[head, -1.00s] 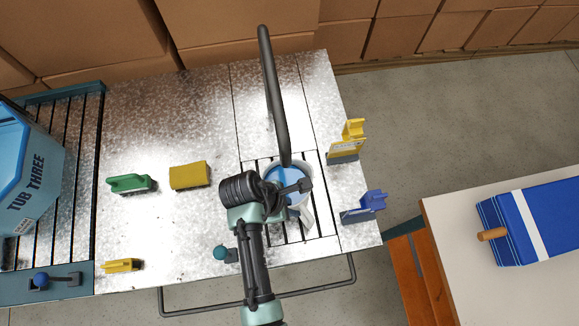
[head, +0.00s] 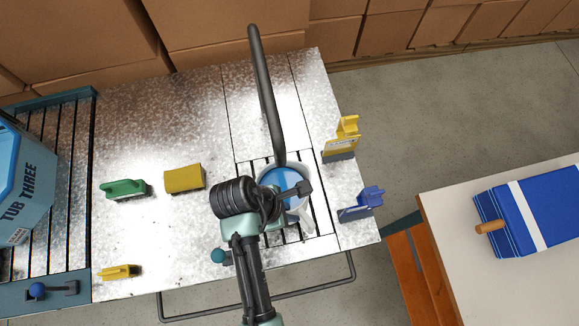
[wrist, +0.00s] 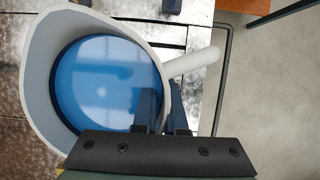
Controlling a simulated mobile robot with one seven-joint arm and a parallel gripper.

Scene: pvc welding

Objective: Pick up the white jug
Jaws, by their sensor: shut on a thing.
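The white jug (wrist: 40,75) stands under the curved dark spout on the slatted part of the metal table and holds blue liquid (wrist: 105,80). In the head view the jug (head: 303,206) is partly hidden by my arm. Its white handle (wrist: 192,66) points up and right in the wrist view. In the head view my gripper (head: 290,191) is over the jug's rim.
A dark curved pipe (head: 265,90) hangs just behind the jug. A yellow-handled tool (head: 343,140) and a blue-handled one (head: 362,204) stand to the right.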

